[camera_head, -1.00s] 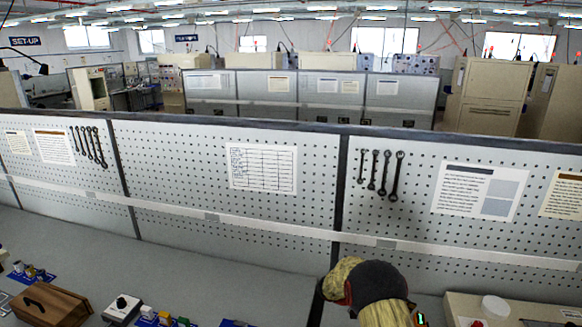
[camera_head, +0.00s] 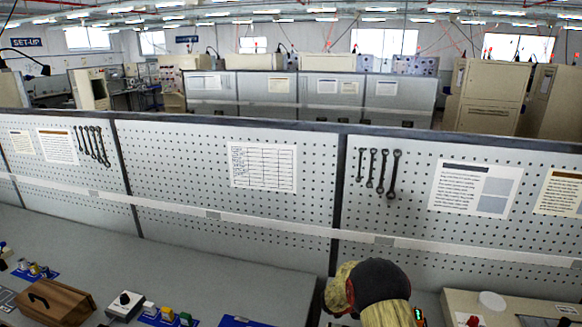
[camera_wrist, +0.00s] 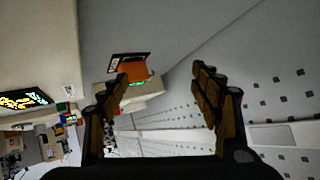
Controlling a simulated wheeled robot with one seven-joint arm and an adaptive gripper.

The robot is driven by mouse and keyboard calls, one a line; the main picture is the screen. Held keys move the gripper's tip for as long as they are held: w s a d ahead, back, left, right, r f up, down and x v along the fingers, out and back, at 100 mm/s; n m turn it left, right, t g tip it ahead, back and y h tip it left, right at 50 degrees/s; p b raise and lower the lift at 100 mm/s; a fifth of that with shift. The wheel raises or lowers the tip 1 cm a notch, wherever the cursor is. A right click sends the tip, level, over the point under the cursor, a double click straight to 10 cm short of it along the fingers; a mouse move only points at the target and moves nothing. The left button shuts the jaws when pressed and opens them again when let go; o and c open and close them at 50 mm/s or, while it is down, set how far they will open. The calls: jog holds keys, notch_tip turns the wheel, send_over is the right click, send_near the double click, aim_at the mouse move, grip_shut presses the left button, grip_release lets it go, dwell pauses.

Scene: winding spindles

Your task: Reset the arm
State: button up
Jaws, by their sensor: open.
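My gripper (camera_wrist: 162,95) shows in the wrist view with its two dark, brown-padded fingers spread apart. Nothing is between them. Past the fingers, the grey workbench and the perforated panel (camera_wrist: 280,95) appear tilted. In the head view part of my arm shows at the lower right, in front of the perforated panel (camera_head: 290,215). The fingers are out of sight in the head view.
A wooden box (camera_head: 52,302) and a small white device (camera_head: 124,305) are on the bench at lower left. A beige unit (camera_head: 455,302) with a round white lid (camera_head: 491,300) is at lower right. An orange-topped device (camera_wrist: 133,78) lies beyond the fingers.

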jog(key=w+a+r+n+t+y, duration=0.2)
jog(key=w+a+n+t+y, duration=0.15)
jog(key=a, duration=0.35)
jog(key=s+a+r+n+g+y+b, duration=0.1)
jog(key=s+a+r+n+y+b, duration=0.2)
jog(key=s+a+r, duration=0.4)
jog(key=s+a+r+n+g+y, duration=0.1)
jog(key=s+a+r+n+y, duration=0.1)
jog(key=s+a+n+y, duration=0.45)
jog(key=s+d+r+n+h+b, duration=0.1)
jog(key=s+d+r+b, duration=0.1)
jog(key=s, duration=1)
jog(key=s+d+r+n+h+b, duration=0.1)
jog(key=s+r+b, duration=0.3)
jog(key=s, duration=0.8)
jog(key=s+d+r+n+h+b, duration=0.1)
jog(key=s+d+r+b, duration=0.2)
jog(key=s, duration=1)
jog(key=shift+d+r+g+b, duration=0.35)
jog(key=shift+d+r+b, duration=0.1)
jog(key=shift+r, duration=1.05)
jog(key=shift+s, duration=0.1)
